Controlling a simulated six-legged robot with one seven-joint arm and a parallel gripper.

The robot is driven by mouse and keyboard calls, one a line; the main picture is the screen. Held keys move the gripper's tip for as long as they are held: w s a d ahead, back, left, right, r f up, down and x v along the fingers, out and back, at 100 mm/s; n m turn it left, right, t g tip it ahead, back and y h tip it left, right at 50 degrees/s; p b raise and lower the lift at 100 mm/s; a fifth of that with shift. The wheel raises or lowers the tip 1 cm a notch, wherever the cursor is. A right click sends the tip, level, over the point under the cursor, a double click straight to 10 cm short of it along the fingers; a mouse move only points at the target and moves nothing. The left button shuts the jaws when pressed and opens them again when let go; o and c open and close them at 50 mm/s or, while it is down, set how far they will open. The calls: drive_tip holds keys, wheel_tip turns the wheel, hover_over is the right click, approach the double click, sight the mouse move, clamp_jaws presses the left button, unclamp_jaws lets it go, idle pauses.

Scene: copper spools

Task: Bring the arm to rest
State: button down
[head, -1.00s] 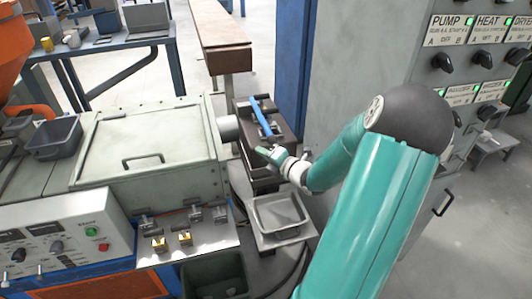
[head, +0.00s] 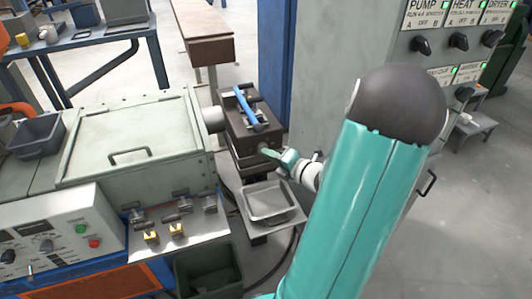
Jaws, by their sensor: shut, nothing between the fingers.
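My gripper (head: 268,152) is at the end of my green arm, near the middle of the head view. Its fingers look shut and hold nothing. It points left, close to the front right side of a dark block (head: 238,135) with a blue bar (head: 247,108) on top. I cannot tell whether the fingertips touch the block. My arm is bent, with its dark round joint high at the right.
A grey tray (head: 290,213) sits below my gripper. A pale machine with a handled lid (head: 130,140) stands at the left. A control cabinet with black knobs (head: 420,46) rises behind my arm. A dark green bin (head: 190,285) is on the floor. Open floor (head: 480,230) lies at the right.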

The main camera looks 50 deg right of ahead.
idle(0.4)
drive_tip(key=w+a+r+m+g+h, duration=0.5)
drive_tip(key=w+a+r+m+g, duration=0.2)
drive_tip(key=a+r+m, duration=0.4)
drive_tip(key=s+a+m+g+y, duration=0.1)
drive_tip(key=s+a+m+y, duration=0.1)
drive_tip(key=a, duration=0.6)
drive_tip(key=s+a+r+m+g+y, duration=0.1)
drive_tip(key=s+a+m, duration=0.4)
drive_tip(key=s+a, duration=0.2)
drive_tip(key=s+a+r+m+g+y, duration=0.1)
drive_tip(key=s+a+m+g+y, duration=0.1)
drive_tip(key=s+a, duration=0.3)
drive_tip(key=a+m, duration=0.1)
drive_tip(key=a, duration=0.3)
drive_tip(key=shift+s+m+y, duration=0.2)
drive_tip(key=shift+m+y, duration=0.1)
drive_tip(key=shift+m, duration=0.1)
drive_tip(key=c, duration=2.1)
unclamp_jaws()
drive_tip(key=shift+d+r, duration=0.1)
